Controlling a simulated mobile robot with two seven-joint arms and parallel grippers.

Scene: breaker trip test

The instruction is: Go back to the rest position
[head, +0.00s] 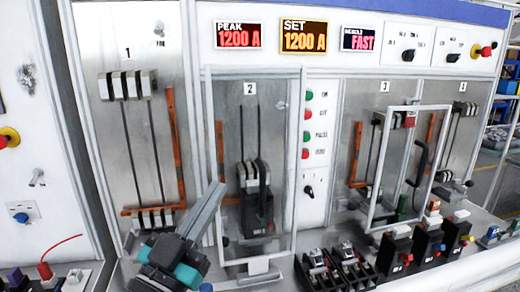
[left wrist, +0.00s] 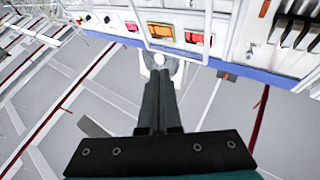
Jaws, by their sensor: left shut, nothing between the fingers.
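My left gripper (head: 205,208) shows in the head view at lower left, in front of the lower part of the panel between bays 1 and 2. Its dark fingers are together and hold nothing. In the left wrist view the same gripper (left wrist: 159,88) points toward the panel top, its two fingers side by side. In that view the fingertips overlap a pale round part, and I cannot tell whether they touch it. The right gripper is in neither view.
A test panel with displays reading PEAK 1200 A (head: 239,36) and SET 1200 A (head: 304,37) fills the head view. A breaker (head: 256,205) stands in bay 2 behind a clear-framed door (head: 208,130). Several black breakers (head: 395,250) sit on the front ledge.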

